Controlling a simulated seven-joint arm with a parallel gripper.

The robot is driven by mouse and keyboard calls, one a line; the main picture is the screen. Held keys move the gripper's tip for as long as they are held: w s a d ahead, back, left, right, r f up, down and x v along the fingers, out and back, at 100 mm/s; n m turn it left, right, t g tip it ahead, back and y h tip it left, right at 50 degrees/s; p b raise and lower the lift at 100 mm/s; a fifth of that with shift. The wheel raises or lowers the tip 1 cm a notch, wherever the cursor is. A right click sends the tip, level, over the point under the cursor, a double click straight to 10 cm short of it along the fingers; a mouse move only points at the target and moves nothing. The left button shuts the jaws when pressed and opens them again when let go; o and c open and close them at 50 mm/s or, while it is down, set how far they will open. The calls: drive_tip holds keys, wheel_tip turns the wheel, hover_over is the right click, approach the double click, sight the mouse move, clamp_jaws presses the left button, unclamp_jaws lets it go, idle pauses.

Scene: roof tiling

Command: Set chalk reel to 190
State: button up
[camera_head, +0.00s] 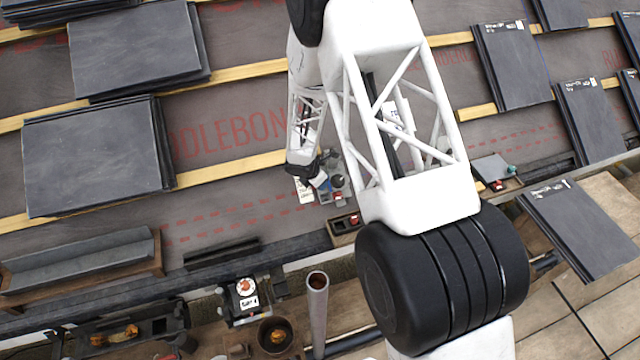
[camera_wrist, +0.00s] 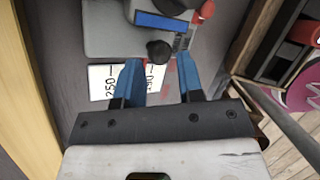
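The chalk reel appears to be the grey device (camera_wrist: 103,28) at the top of the wrist view, with a blue bar (camera_wrist: 162,21), a round dark knob (camera_wrist: 159,51) and a red piece (camera_wrist: 207,10). In the head view my gripper (camera_head: 316,180) is over the small grey device (camera_head: 338,184).
A wooden batten (camera_wrist: 30,90) runs along the left of the wrist view. A wooden tray (camera_wrist: 262,45) with red and pink items lies at right. In the head view, slate stacks (camera_head: 95,155) lie left and right, and an upright pipe (camera_head: 317,310) stands in front.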

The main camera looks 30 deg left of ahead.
drive_tip(key=shift+x, duration=1.05)
clamp_jaws()
